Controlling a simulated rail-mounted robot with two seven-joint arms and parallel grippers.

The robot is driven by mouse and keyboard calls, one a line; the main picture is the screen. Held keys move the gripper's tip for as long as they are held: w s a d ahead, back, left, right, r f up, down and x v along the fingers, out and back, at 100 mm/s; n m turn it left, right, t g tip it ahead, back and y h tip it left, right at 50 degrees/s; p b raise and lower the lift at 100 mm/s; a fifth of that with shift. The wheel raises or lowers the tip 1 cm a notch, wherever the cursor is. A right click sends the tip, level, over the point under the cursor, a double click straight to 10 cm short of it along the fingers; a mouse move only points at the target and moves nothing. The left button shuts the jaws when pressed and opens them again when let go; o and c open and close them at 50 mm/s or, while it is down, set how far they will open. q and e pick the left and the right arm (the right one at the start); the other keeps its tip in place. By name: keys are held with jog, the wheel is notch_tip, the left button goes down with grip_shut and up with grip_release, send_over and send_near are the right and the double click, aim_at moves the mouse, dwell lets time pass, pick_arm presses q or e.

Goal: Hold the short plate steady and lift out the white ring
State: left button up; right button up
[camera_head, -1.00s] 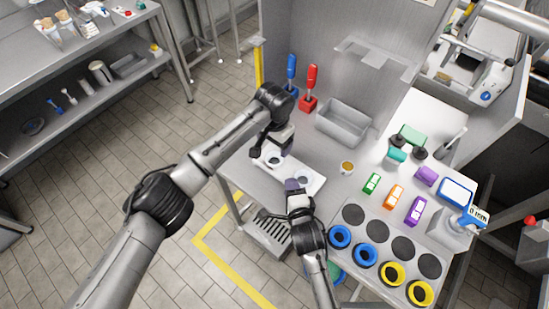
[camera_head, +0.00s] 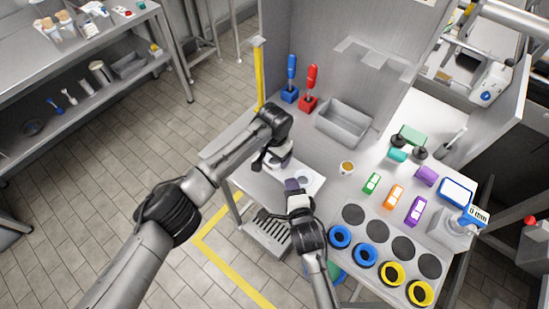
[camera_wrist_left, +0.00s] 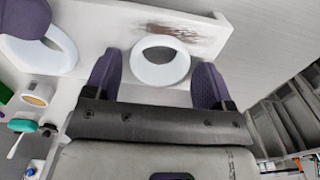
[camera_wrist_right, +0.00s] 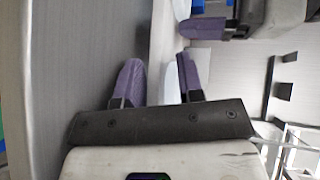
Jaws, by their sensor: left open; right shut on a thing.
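The white short plate (camera_head: 315,182) lies near the table's front left edge, with a dark smear in the left wrist view (camera_wrist_left: 112,22). A white ring (camera_wrist_left: 160,77) around a dark hole lies on it. My left gripper (camera_wrist_left: 157,61) is open, one purple finger on each side of this ring; in the head view (camera_head: 277,164) it hides most of it. A second white ring (camera_wrist_left: 48,62) shows farther along the plate, partly behind a purple finger. My right gripper (camera_head: 294,187) is shut on the plate's edge, which shows between its fingers in the right wrist view (camera_wrist_right: 158,62).
An orange-topped cup (camera_head: 347,168) stands right of the plate. Green, orange and purple blocks (camera_head: 394,196) lie farther right, beside a board with blue and yellow rings (camera_head: 366,256). A grey bin (camera_head: 343,122) and blue and red-handled tools (camera_head: 309,88) stand behind.

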pick_arm(q)
jog(key=shift+c, duration=0.2)
pick_arm(e)
jog(key=shift+f, duration=0.2)
pick_arm(q)
jog(key=c, duration=0.5)
jog(key=shift+r, duration=2.45)
